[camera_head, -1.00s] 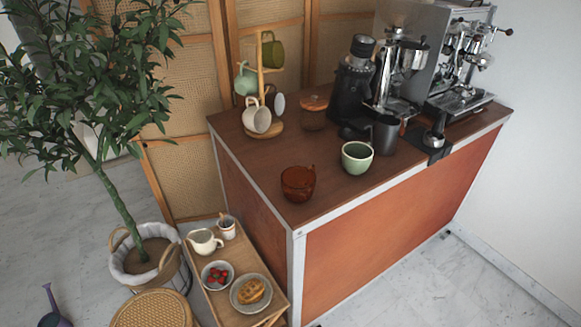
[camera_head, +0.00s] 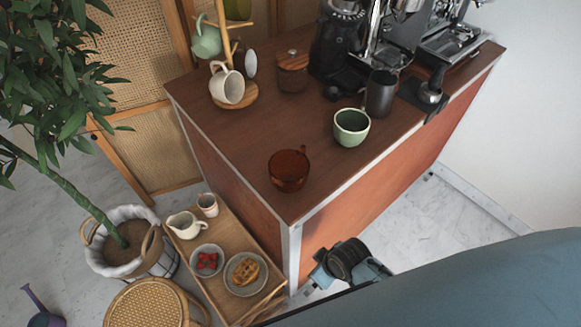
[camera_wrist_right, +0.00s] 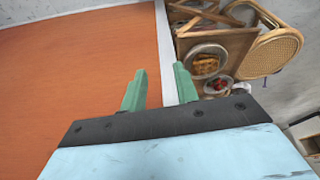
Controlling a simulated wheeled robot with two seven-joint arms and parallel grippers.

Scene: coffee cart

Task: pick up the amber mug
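The amber mug (camera_head: 289,170) is a dark red-brown, see-through cup standing upright on the brown cart top (camera_head: 235,150), near its front left corner. Its handle points to the back right. My right gripper (camera_wrist_right: 160,88) shows in the right wrist view with two green fingers apart and nothing between them. In the head view my right arm comes in from the lower right, low in front of the cart's orange front panel (camera_head: 375,205), below and apart from the mug. The mug is not visible in the wrist view. My left gripper is not in view.
A green cup (camera_head: 351,128) and dark pitcher (camera_head: 380,94) stand right of the mug. A mug tree with a cream mug (camera_head: 227,84) and a lidded jar (camera_head: 292,71) stand behind. A low wooden trolley (camera_head: 226,222) holds dishes at left. The counter around the mug is clear.

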